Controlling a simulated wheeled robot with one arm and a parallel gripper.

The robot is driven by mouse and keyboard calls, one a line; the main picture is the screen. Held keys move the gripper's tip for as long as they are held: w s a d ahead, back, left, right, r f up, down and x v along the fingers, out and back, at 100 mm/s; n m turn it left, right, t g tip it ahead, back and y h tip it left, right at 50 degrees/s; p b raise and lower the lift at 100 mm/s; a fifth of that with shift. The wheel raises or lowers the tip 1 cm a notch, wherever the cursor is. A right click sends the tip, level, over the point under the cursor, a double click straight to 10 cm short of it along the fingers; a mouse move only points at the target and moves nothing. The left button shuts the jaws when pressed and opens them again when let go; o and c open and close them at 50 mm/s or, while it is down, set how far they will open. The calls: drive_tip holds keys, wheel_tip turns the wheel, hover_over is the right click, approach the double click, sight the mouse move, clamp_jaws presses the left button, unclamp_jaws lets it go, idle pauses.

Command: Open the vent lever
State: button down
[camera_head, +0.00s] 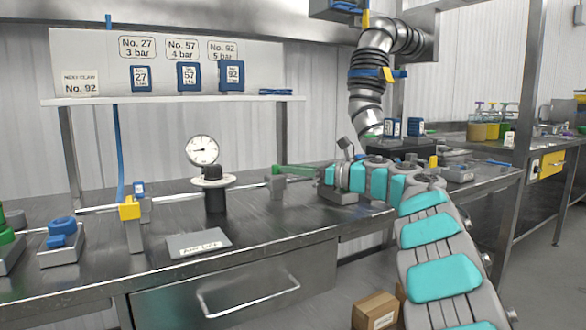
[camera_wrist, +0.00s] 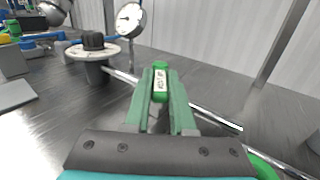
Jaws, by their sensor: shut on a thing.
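The vent lever (camera_wrist: 160,67) is a small green handle with a white label, in the middle of the wrist view. The label's print is too small to read surely. My gripper (camera_wrist: 160,98) has two green fingers, one on each side of the handle, and is shut on it. In the head view my gripper (camera_head: 287,170) reaches left over the bench, its fingers at a grey block (camera_head: 275,187). The lever cannot be told apart from the green fingers there. Its pivot is hidden.
A metal pipe (camera_wrist: 215,116) runs along the bench. A grey plate (camera_head: 199,243) lies near the front edge. Blue labelled blocks (camera_head: 189,76) stand on the shelf.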

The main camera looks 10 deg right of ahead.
drive_tip(key=shift+w+d+r+n+g+y, duration=0.1)
drive_tip(key=shift+w+n+g+y, duration=0.05)
drive_tip(key=shift+n+g+y, duration=0.3)
idle(0.4)
drive_tip(key=c, duration=0.8)
unclamp_jaws()
drive_tip(key=shift+o, duration=0.2)
drive_tip(key=shift+b+v, duration=0.55)
drive_tip(key=shift+v, duration=3.35)
